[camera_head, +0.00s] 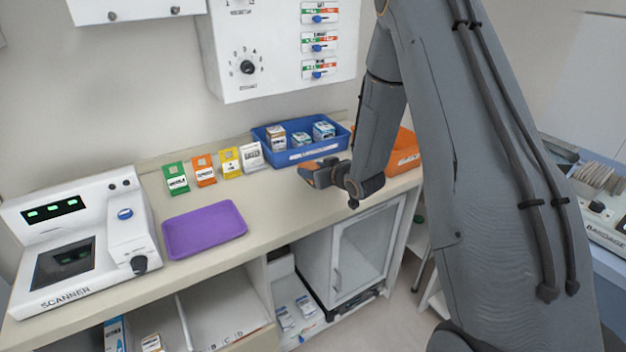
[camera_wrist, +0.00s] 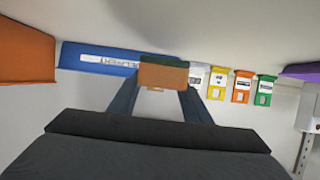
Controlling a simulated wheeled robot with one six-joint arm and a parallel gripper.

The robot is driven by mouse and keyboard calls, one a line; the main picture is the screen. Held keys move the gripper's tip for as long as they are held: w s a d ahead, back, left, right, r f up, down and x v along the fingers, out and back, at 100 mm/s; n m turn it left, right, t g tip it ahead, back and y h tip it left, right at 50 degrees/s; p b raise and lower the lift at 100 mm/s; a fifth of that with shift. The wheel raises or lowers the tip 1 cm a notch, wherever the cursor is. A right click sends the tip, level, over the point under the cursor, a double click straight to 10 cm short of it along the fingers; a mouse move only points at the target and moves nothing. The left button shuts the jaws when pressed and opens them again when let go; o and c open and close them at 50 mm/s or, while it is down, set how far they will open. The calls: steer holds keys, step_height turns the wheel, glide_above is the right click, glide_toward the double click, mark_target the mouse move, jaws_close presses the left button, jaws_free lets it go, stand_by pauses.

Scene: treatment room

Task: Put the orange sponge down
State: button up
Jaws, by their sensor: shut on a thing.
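The orange sponge (camera_wrist: 163,74) is between the fingertips of my gripper (camera_wrist: 160,88) in the wrist view, with a darker strip along its top edge. My gripper is shut on it. In the head view my gripper (camera_head: 322,176) is over the counter, in front of the blue bin, and a little of the orange sponge (camera_head: 324,164) shows at its end. The height of the sponge above the counter is hard to tell.
A blue bin (camera_head: 285,158) holds several boxes. An orange bin (camera_head: 404,159) is partly behind my arm. Several colored packets, including a green one (camera_head: 176,178), stand left of the blue bin. A purple tray (camera_head: 204,230) lies empty beside the scanner (camera_head: 80,238). Bare counter (camera_head: 275,205) lies between.

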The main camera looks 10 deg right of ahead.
mark_target(313, 190)
steer(key=shift+f+p, duration=0.6)
steer(key=shift+f, duration=1.5)
steer(key=shift+f, duration=0.2)
steer(key=o, duration=1)
steer(key=shift+c, duration=0.2)
